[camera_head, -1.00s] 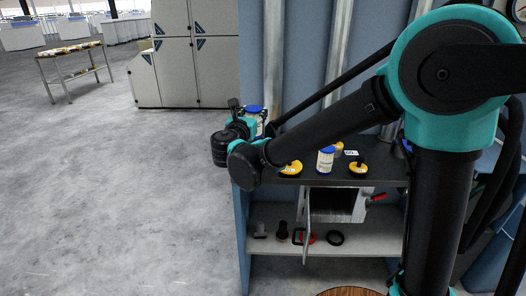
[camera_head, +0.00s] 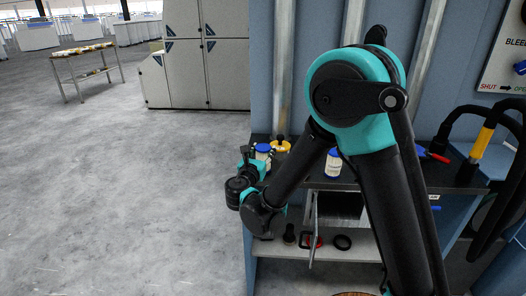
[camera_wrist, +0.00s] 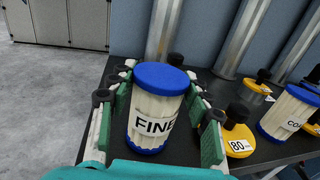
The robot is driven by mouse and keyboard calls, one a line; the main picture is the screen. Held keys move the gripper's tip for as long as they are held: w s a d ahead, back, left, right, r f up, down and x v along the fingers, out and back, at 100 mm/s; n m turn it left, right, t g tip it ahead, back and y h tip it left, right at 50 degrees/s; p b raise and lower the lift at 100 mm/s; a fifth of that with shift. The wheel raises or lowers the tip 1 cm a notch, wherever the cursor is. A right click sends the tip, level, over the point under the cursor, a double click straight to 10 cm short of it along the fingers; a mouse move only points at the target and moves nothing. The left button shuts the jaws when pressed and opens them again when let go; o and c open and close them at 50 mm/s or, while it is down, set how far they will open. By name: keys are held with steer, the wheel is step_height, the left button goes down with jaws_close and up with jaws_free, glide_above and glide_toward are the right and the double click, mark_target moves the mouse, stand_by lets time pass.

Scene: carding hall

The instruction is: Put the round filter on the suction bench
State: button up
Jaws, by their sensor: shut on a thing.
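In the wrist view, a white pleated round filter (camera_wrist: 158,105) with blue end caps and a label reading "FINE" stands upright between the green pads of my gripper (camera_wrist: 160,112). My gripper is shut on it. In the head view the filter (camera_head: 262,153) is at the far left end of a dark-topped bench (camera_head: 455,178); I cannot tell whether it touches the top. A second blue-capped filter (camera_wrist: 290,112), its label starting "CO", stands to the right; it also shows in the head view (camera_head: 333,163). I cannot tell which surface is the suction bench.
Yellow discs with black knobs, one marked "80" (camera_wrist: 238,142), lie between the filters. Grey pipes (camera_head: 355,75) rise behind the bench. A lower shelf (camera_head: 345,255) holds small dark parts. A table with several items (camera_head: 85,50) stands far left; the floor there is clear.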

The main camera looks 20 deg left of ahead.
steer(key=o, duration=1.2)
steer(key=shift+f, duration=0.1)
steer(key=shift+s, duration=0.25)
steer(key=s, duration=1.1)
steer(key=shift+s+d, duration=0.25)
